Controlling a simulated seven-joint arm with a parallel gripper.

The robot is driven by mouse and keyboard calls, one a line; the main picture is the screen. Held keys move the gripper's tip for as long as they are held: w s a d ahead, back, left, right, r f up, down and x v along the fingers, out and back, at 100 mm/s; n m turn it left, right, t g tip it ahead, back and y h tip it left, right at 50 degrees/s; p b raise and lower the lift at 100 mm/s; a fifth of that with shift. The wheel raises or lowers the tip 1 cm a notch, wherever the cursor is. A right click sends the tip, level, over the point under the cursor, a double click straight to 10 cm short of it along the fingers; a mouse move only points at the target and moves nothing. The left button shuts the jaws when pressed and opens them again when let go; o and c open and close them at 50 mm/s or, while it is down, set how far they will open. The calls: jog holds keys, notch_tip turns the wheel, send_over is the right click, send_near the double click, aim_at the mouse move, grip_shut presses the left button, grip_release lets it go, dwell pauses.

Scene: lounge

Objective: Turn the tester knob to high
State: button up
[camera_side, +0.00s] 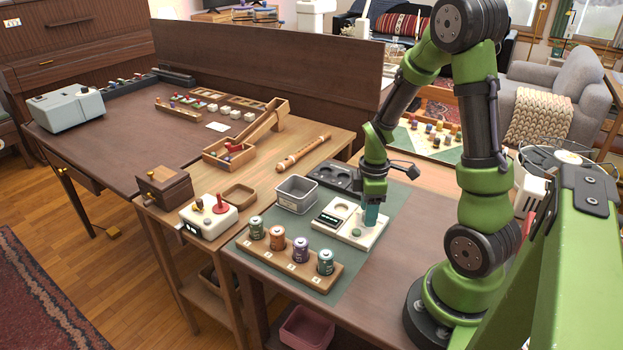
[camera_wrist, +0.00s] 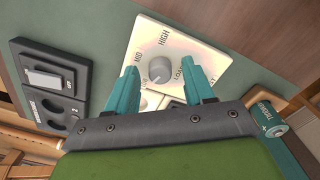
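The tester (camera_side: 338,226) is a cream panel lying on the green mat, in the side view. In the wrist view its grey round knob (camera_wrist: 160,68) sits on the cream plate (camera_wrist: 205,47), with the labels MID and HIGH beside it and a third label hard to read. A pale mark shows near the knob's lower-left edge, but its exact setting is unclear. My gripper (camera_side: 371,221) points down over the tester. In the wrist view my gripper (camera_wrist: 162,80) has its teal fingers spread wide, one to each side of the knob, with nothing held. Contact with the knob cannot be told.
A wooden rack (camera_side: 285,268) with several batteries stands in front of the tester. A box with a red lever (camera_side: 208,222) is farther left. The mat's right side is clear.

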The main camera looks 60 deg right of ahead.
grip_shut()
